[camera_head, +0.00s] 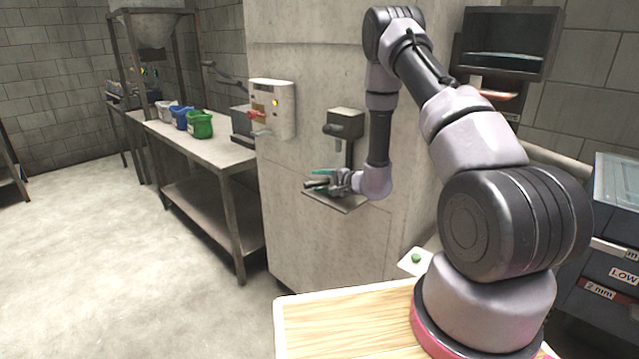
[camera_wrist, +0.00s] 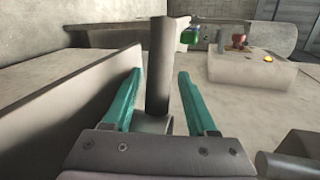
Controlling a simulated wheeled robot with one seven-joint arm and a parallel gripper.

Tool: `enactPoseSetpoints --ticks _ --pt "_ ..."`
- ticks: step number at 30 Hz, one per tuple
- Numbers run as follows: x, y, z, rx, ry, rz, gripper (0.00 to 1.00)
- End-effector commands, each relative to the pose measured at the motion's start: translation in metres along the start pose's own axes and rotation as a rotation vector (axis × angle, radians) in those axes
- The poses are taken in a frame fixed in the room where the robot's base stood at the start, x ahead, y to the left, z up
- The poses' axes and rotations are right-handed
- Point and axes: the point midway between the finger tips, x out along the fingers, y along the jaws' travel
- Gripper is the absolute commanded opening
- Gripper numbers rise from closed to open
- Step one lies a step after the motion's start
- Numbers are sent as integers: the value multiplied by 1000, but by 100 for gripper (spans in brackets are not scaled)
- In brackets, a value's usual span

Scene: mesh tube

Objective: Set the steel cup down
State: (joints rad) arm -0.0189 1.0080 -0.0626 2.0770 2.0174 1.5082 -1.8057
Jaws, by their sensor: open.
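My gripper (camera_head: 325,178) is at the ledge (camera_head: 350,205) under the dispenser on the concrete column. Its teal fingers (camera_wrist: 160,95) are open in the wrist view. A small light grey rounded part (camera_wrist: 154,124), which looks like the steel cup, shows low between the fingers, mostly hidden by the gripper body. A dark grey bar (camera_wrist: 160,60), perhaps its handle, runs forward between the fingers with gaps on both sides. The bar also shows in the head view (camera_head: 316,184), sticking out leftward over the ledge. Whether the cup rests on the ledge is hard to tell.
The dispenser head (camera_head: 345,123) is just above my gripper. A control box (camera_head: 272,107) with a red lever is left of it on the column. A steel bench (camera_head: 215,150) with several coloured containers stands at left. The ledge's flat side (camera_wrist: 75,100) lies close left in the wrist view.

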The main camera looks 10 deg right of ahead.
Motion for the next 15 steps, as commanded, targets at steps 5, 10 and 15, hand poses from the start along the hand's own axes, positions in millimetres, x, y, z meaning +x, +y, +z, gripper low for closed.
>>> enactPoseSetpoints --ticks 5,10,15 --pt "-28 0 -1 2 4 2 58" --pt "-66 0 -2 3 5 1 58" --pt "-98 0 -1 3 4 1 58"
